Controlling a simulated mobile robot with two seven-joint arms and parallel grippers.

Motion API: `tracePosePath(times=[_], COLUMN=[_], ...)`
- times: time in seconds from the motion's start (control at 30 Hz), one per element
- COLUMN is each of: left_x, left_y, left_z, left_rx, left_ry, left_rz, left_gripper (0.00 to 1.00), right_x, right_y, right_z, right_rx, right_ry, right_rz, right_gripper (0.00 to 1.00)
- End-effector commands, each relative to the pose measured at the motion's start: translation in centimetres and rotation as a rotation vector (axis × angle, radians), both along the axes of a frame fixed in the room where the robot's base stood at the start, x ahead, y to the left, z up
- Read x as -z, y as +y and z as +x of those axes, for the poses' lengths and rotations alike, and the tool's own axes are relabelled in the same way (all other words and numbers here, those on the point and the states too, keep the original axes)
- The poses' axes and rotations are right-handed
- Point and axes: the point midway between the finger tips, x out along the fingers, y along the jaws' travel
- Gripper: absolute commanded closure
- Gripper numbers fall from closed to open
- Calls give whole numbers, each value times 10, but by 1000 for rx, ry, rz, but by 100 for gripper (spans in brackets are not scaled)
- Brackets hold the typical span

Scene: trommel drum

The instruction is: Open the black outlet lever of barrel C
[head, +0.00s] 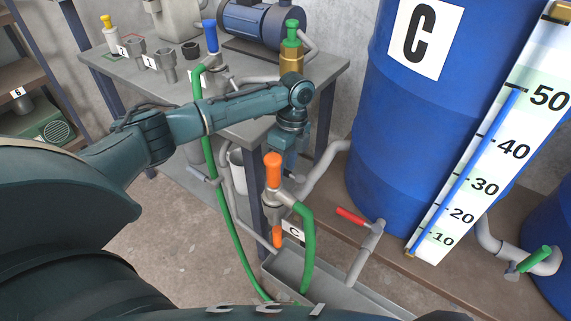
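Barrel C (385,120) is a large blue drum with a white C label, standing on a brown ledge at the right. A grey outlet pipe (363,262) at its foot carries a red lever (351,216), which points left and slightly up. I see no black lever on this outlet. My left gripper (290,168) points down beside the grey table's corner, left of barrel C and apart from the red lever. Its fingertips are small and partly hidden behind an orange-handled valve, so its opening cannot be told. My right gripper is not in view.
The orange-handled valve (273,172) with a green hose and a C tag stands between my gripper and the lever. A scale board (480,165) leans before the barrel. A green lever (534,259) sits further right. A grey trough (325,290) lies below.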

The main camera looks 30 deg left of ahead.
Motion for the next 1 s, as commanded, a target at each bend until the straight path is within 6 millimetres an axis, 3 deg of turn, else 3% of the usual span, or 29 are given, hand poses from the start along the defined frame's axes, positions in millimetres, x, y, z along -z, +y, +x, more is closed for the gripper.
tracePosePath(times=[0.2,0.63,1.0], left_x=[0,0,0], left_y=[0,0,0], left_z=[0,0,0], left_rx=[0,0,0], left_ry=[0,1,2], left_rz=[0,0,0], left_gripper=[64,99,100], right_x=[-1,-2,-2], right_y=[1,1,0], right_z=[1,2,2], right_rx=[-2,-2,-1], right_ry=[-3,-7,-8], right_rz=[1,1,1], right_gripper=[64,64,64])
